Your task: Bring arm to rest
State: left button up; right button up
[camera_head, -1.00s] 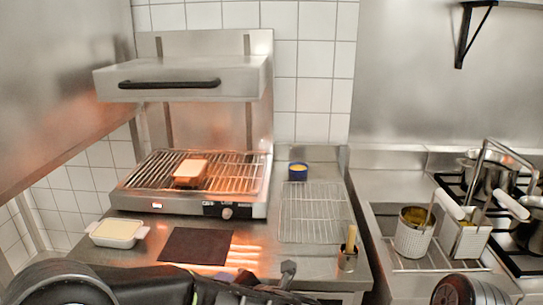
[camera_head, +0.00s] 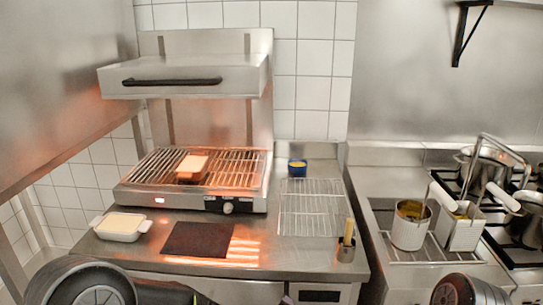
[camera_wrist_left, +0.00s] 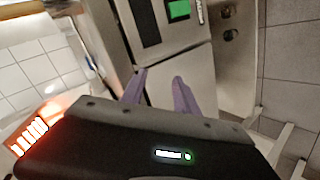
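My left gripper (camera_wrist_left: 159,80) shows in the left wrist view with its two purple-grey fingers apart and nothing between them. It is open and points toward the steel cabinet front. In the head view my left arm shows low at the bottom left, below the counter edge, and its fingers are not clearly seen. A round part of my right arm shows at the bottom right of the head view. My right gripper is not in view.
A salamander grill (camera_head: 237,207) holds a piece of food (camera_head: 192,167) on its rack. A white dish (camera_head: 121,227), dark mat (camera_head: 197,240), wire rack (camera_head: 311,212), blue bowl (camera_head: 297,169) and small metal pot (camera_head: 346,252) share the counter.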

pick_arm(q)
jog(key=s+a+f+m+g+h, duration=0.15)
jog(key=s+f+m+g, duration=0.25)
jog(key=s+f+m, duration=0.6)
jog(key=s+a+f+g, duration=0.3)
jog(key=s+a+f, duration=0.1)
jog(key=s+f, duration=0.3)
jog(key=s+a+f+g, duration=0.3)
jog(key=s+a+f, duration=0.1)
jog(key=s+f, duration=0.4)
jog(key=shift+s+a+f+n+h, duration=0.15)
jog(key=shift+s+n+h, duration=0.3)
jog(key=shift+s, duration=0.8)
